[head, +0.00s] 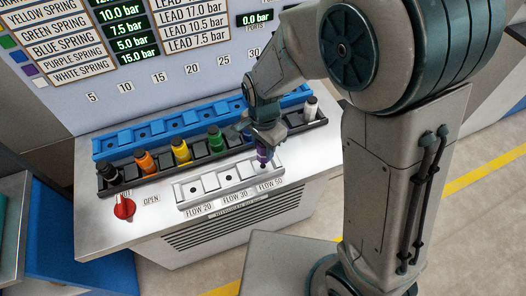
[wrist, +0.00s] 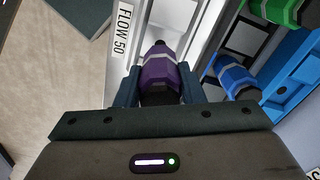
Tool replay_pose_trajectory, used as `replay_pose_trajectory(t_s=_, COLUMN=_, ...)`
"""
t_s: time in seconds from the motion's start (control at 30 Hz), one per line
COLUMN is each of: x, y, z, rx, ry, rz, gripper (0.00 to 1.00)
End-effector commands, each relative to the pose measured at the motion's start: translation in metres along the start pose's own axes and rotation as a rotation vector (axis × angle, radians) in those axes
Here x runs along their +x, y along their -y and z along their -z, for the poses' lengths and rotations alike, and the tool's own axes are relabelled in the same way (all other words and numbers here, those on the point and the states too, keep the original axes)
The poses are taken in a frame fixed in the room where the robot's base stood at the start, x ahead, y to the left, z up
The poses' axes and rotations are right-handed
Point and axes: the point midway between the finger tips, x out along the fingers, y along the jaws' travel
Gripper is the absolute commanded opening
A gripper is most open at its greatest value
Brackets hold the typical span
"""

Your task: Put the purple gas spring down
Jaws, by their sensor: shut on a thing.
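The purple gas spring (wrist: 160,72) is held between the two fingers of my gripper (wrist: 160,88) in the wrist view. In the head view the purple gas spring (head: 263,154) hangs under my gripper (head: 264,140), over the right end of the light grey rack (head: 230,183), near the FLOW 50 label. Its lower tip looks close to the rack; whether it touches cannot be told. The FLOW 50 label (wrist: 122,32) also shows in the wrist view, left of the spring.
A black rack (head: 190,164) behind holds black, orange, yellow, green and white springs; a blue spring (wrist: 238,80) shows in the wrist view. A blue rack (head: 130,140) stands further back. A red knob (head: 124,208) is at the front left. A panel with pressure readings rises behind.

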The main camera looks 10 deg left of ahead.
Motion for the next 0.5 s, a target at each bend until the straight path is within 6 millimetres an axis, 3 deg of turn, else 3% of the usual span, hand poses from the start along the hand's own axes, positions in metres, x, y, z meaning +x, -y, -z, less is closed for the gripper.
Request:
replay_pose_trajectory(t_s=0.3, x=0.033, y=0.001, z=-0.002, rx=-0.001, ry=0.001, rz=-0.002, gripper=0.03)
replay_pose_trajectory(t_s=0.5, x=0.041, y=0.001, z=-0.002, rx=-0.001, ry=0.000, rz=0.002, gripper=0.03)
